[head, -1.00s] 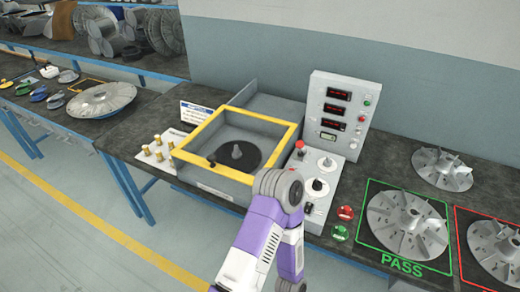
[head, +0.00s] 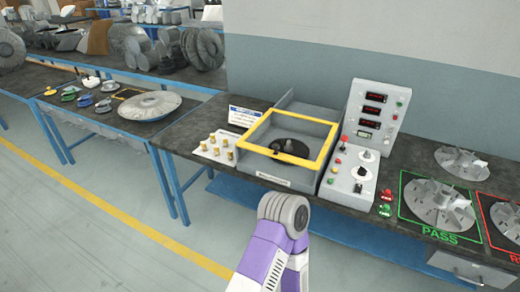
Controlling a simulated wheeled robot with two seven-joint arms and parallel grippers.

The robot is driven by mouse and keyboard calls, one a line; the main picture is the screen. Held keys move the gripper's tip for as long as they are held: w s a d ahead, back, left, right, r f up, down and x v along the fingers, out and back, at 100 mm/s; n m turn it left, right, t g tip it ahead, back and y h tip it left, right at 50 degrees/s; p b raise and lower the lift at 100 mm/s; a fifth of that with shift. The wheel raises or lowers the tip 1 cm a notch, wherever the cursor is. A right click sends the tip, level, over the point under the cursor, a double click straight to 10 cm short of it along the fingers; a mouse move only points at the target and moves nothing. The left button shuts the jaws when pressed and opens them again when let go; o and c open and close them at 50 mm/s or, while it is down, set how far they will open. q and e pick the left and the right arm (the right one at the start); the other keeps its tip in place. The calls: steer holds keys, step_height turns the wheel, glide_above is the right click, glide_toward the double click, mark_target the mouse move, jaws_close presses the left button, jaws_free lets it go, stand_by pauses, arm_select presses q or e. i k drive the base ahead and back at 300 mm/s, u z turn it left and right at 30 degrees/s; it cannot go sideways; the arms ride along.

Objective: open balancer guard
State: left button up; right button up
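The balancer (head: 251,164) is a grey open-looking box on the dark bench in the head view. Its guard (head: 321,160) shows as a yellow square frame lying flat over the box top. Through it I see a black round plate (head: 307,150) with a spindle. A small dark knob (head: 275,147) shows at the front left of the frame. A purple and white arm of mine rises from the bottom, its grey rounded joint in front of the bench, apart from the balancer. No gripper fingers show, so neither gripper is in view.
A control panel (head: 373,107) with red displays stands right of the balancer, above a sloped box (head: 350,170) with knobs. Finned impellers (head: 437,200) sit further right, one in a green PASS square. Brass weights (head: 213,141) stand at left. The floor in front is clear.

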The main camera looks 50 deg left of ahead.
mark_target(242, 144)
steer(key=u, duration=1.65)
